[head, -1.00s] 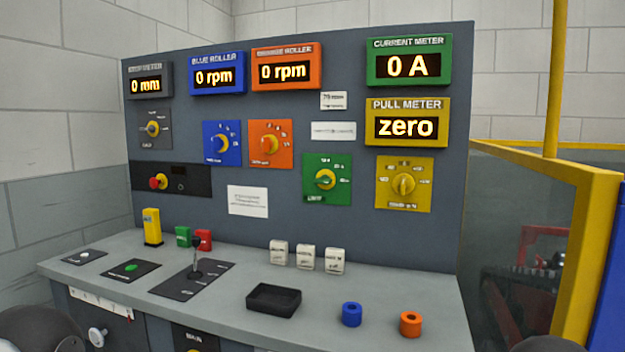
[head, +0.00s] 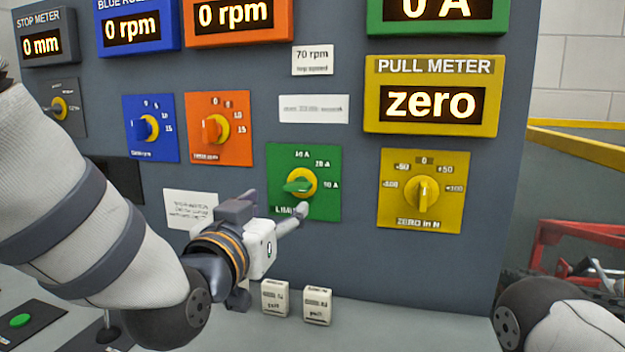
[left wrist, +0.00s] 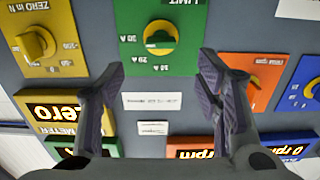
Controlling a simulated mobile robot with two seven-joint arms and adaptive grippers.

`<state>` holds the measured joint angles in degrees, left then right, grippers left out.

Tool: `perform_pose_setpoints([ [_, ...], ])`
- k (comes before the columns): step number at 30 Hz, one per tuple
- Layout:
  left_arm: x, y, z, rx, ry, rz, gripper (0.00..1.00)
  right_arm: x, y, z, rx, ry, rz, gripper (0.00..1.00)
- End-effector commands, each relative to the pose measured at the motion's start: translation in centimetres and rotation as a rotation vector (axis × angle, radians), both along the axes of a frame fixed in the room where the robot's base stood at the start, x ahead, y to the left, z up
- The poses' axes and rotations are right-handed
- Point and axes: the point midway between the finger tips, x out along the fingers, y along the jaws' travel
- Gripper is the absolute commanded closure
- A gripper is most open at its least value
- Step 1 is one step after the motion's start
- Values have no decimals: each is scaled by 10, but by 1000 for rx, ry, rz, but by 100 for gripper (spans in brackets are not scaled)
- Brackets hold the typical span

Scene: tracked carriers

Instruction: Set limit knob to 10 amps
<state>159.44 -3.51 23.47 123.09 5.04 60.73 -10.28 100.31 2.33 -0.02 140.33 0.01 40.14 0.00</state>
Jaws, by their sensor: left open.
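The limit knob (head: 300,184) is a green handle on a yellow disc in the middle of the green LIMIT panel (head: 328,207). Labels 10 A, 20 A and 30 A run from its top round to its right. The handle lies roughly level; which end points is unclear. My left gripper (head: 274,208) is open and empty in front of the panel's lower left. In the left wrist view, which is upside down, the knob (left wrist: 160,37) shows beyond and between the spread fingers (left wrist: 161,75), touching neither. My right gripper is out of view.
The current meter (head: 437,8) reads 0 A. The yellow ZERO knob (head: 424,194) is to the right, the orange knob (head: 213,128) and blue knob (head: 146,129) to the left. Small white blocks (head: 317,305) stand on the desk below.

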Motion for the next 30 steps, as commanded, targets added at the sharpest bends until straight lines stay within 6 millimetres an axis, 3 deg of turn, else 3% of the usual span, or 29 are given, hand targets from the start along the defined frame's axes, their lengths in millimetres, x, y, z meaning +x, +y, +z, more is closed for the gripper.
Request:
perform_pose_setpoints([
  [5,16,-5,0,0,-2,0,42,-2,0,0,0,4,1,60],
  [12,75,-24,-1,0,-2,1,42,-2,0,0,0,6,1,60],
  [18,107,-35,0,-1,-2,0,42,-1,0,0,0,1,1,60],
  [29,115,-37,0,1,0,0,42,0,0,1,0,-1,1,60],
  [30,115,-37,0,1,0,0,51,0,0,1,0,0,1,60],
])
